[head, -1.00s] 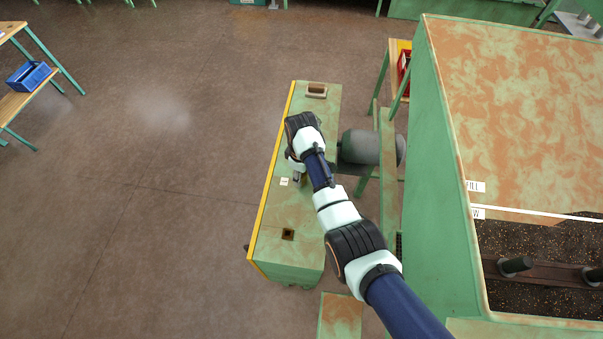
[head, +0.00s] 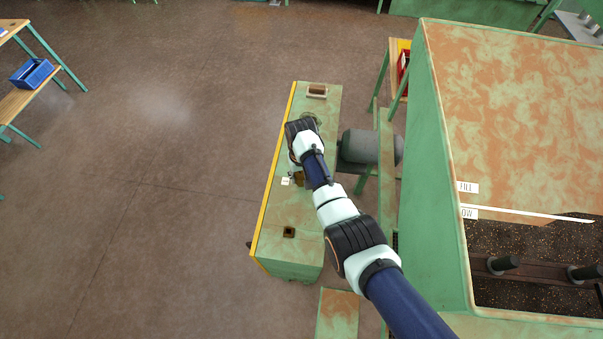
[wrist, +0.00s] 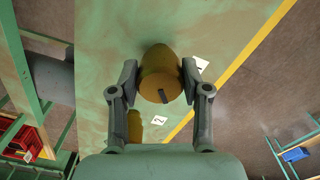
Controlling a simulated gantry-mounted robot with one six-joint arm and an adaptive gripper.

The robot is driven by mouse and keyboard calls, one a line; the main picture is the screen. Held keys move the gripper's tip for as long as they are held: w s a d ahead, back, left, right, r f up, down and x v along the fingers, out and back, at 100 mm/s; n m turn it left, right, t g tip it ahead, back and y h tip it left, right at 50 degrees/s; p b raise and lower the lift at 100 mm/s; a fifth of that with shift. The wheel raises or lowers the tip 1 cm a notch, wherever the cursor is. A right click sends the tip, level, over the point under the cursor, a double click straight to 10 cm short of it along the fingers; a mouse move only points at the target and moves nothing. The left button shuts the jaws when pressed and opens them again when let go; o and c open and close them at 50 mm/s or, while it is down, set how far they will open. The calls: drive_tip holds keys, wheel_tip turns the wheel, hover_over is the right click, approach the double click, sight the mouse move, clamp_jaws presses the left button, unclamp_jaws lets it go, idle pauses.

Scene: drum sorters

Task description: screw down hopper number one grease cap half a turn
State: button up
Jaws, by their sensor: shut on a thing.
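A rounded, dull brass-yellow grease cap (wrist: 160,62) with a dark mark on its near edge stands on the green bench-like housing in the wrist view. My gripper (wrist: 160,80) is shut on it, one finger on each side. A small white tag (wrist: 202,64) beside it seems to read 1. A second yellow cap (wrist: 134,120) shows partly below, next to a tag (wrist: 158,120) that seems to read 2. In the head view my wrist hides the gripped cap; another brownish-yellow cap (head: 299,179) shows just beside the arm.
The green housing (head: 270,235) has a yellow left edge, with open floor beyond. A grey cylindrical motor (head: 368,147) sits just right of my wrist. The large green hopper box (head: 520,110) fills the right. A blue bin (head: 32,73) rests on a shelf at far left.

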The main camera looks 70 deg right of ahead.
drive_tip(key=m, duration=0.6)
drive_tip(key=shift+w+p, duration=0.15)
drive_tip(key=shift+p, duration=0.25)
drive_tip(key=m, duration=0.6)
drive_tip(key=shift+w+m, duration=0.15)
drive_tip(key=shift+m, duration=0.25)
drive_tip(key=m, duration=0.6)
drive_tip(key=shift+w+d, duration=0.1)
drive_tip(key=m, duration=0.6)
drive_tip(key=shift+d+m, duration=0.15)
drive_tip(key=shift+m, duration=0.25)
drive_tip(key=shift+r, duration=0.1)
drive_tip(key=o, duration=1.1)
drive_tip(key=shift+o, duration=0.2)
